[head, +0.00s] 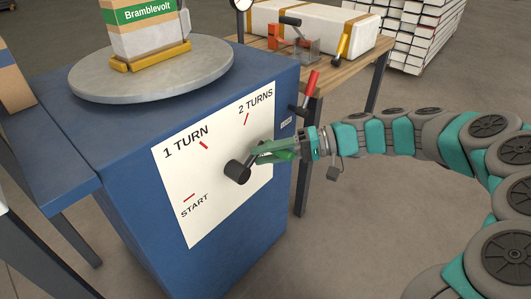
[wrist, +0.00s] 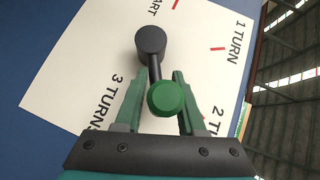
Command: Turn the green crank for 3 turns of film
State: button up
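The green crank has a round green knob (wrist: 166,99), a dark arm and a black hub (head: 237,172) on a white dial panel (head: 190,218). In the wrist view the arm runs from the hub (wrist: 150,40) toward the gap between the 2 TURNS and 3 TURNS marks. In the head view my gripper (head: 262,152) reaches the panel from the right and covers the 3 TURNS mark.
The panel is on a blue machine (head: 120,150) with a round grey turntable (head: 150,85) carrying a Bramblevolt box (head: 145,35). A red-handled lever (head: 312,82) sits just above my gripper. A wooden table (head: 345,72) with tools stands behind.

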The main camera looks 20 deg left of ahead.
jog(key=shift+r, duration=0.15)
grip_shut()
jog(key=shift+r, duration=0.1)
dwell(0.7)
